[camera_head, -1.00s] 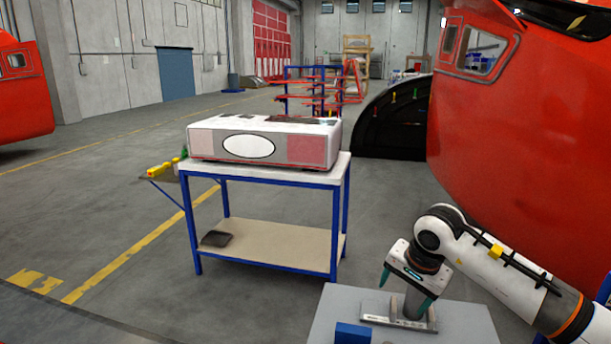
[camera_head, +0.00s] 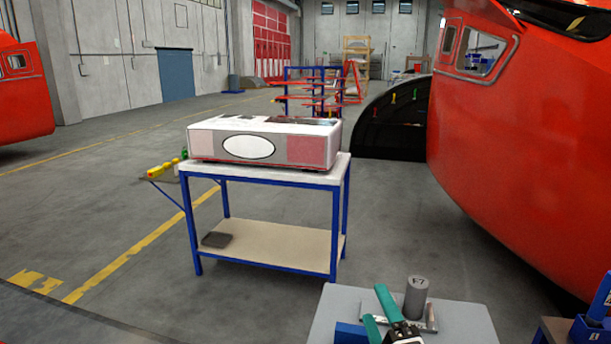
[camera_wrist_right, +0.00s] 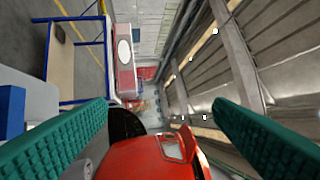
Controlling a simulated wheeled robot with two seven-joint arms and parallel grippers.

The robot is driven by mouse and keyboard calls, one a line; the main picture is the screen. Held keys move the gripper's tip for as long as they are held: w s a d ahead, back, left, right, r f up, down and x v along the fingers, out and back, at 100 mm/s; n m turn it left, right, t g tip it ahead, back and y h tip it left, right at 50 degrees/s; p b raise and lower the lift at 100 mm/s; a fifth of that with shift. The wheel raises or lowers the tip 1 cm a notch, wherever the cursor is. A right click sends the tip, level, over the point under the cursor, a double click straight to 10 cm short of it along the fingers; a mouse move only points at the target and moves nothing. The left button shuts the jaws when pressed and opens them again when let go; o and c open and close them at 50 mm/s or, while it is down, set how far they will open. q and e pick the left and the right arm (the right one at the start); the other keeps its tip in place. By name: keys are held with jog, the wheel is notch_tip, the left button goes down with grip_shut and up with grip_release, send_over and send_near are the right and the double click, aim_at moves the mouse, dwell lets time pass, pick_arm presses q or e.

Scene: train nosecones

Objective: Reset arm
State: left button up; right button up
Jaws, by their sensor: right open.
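My right gripper (camera_head: 376,304) is at the bottom edge of the head view, its teal fingers apart and pointing up and to the left. In the right wrist view, its two ribbed fingers (camera_wrist_right: 161,107) are wide apart with nothing held between them. Most of my right arm is out of the head view. A grey cylinder (camera_head: 416,298) stands upright on a flat metal plate (camera_head: 431,318) on the grey table top (camera_head: 466,325), just behind and right of the fingers. My left gripper is not in view.
A blue block (camera_head: 350,333) is left of the gripper on the same table. A blue-framed cart (camera_head: 262,178) carries a white and red box (camera_head: 263,142). A large red train nosecone (camera_head: 520,150) fills the right side. Open floor lies left of the table.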

jog(key=s+d+f+m+g+h, duration=0.35)
jog(key=s+f+m, duration=0.2)
jog(key=f, duration=0.25)
jog(key=s+d+f+m+g+h, duration=0.2)
jog(key=s+d+f+m+g, duration=0.25)
jog(key=f+m, duration=0.2)
jog(key=s+f+m+g+y, duration=0.1)
jog(key=s+f+m+g, duration=0.3)
jog(key=s, duration=0.4)
jog(key=s+f+m+g+y, duration=0.1)
jog(key=s+f+m+g, duration=0.1)
jog(key=s+f+g, duration=0.55)
notch_tip(320, 180, down, 32)
jog(key=s+t+b, duration=0.2)
jog(key=s+b, duration=0.1)
jog(key=b, duration=0.3)
jog(key=s+d+f+g+b, duration=0.1)
jog(key=s+d+f+b, duration=0.2)
jog(key=s+f, duration=1.2)
notch_tip(320, 180, down, 4)
jog(key=shift+s+r+n+g+h+b, duration=0.3)
jog(key=shift+n+g+h+b, duration=0.1)
jog(key=shift+b, duration=0.1)
